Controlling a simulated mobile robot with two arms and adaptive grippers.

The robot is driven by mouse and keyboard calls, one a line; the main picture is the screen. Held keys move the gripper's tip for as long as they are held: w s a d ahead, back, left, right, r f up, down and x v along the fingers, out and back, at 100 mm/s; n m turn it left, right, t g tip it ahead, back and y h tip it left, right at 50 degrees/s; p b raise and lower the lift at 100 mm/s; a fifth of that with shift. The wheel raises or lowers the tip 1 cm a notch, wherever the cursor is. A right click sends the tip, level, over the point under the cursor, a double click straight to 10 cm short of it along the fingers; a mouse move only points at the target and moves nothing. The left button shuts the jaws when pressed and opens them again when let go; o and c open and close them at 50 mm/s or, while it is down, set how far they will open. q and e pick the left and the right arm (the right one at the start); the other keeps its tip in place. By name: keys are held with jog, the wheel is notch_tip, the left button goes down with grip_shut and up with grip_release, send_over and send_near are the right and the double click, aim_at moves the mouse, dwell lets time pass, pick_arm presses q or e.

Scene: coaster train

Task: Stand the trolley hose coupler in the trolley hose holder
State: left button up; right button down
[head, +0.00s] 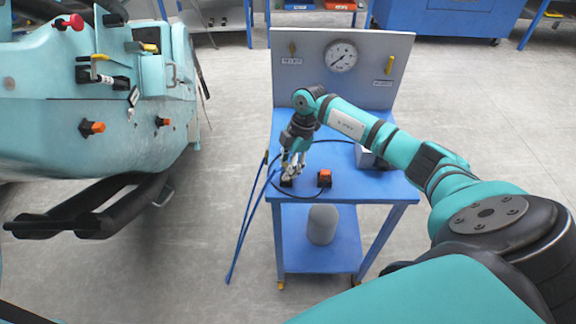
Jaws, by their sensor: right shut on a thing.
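My right gripper (291,172) reaches down over the left part of the blue trolley's top (350,183). It is shut on a small dark piece, which I take to be the trolley hose coupler (287,182); the fingers hide much of it. A black hose (308,197) loops on the trolley top around this spot. A small black block with an orange face (324,178) stands just to the right of the gripper, apart from it. I cannot tell for sure which piece is the trolley hose holder. My left gripper is not in view.
A grey box (366,156) is partly behind my right arm. Blue rods (246,221) lean at the trolley's left. A teal coaster car (60,140) stands left, with clear floor between.

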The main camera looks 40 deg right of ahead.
jog(key=shift+f, duration=0.15)
jog(key=c, duration=1)
grip_release()
jog(key=v, duration=1.2)
jog(key=shift+a, duration=0.1)
